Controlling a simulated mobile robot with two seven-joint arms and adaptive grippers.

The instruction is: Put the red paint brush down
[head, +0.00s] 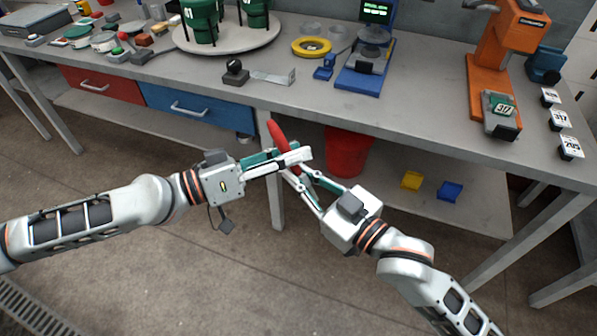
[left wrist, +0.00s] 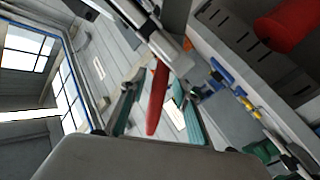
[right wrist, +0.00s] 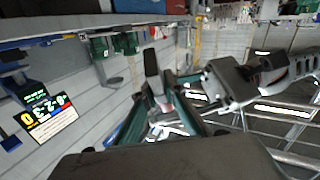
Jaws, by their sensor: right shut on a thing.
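The red paint brush (head: 278,134) is held in the air in front of the workbench, its red end pointing up and slightly left in the head view. My right gripper (head: 296,173) is shut on the brush at its lower part. My left gripper (head: 289,155) is at the brush too, just above the right one. In the left wrist view the red brush (left wrist: 157,100) lies between the left fingers, which stand apart on both sides of it. Whether they touch it is not clear. The brush's lower end is hidden by the grippers.
The grey workbench (head: 300,92) lies beyond my grippers, with clear room at its middle front. On it are a scraper (head: 272,77), a yellow ring (head: 311,47), a blue scale (head: 360,80) and an orange stand (head: 490,75). A red bin (head: 347,152) stands below.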

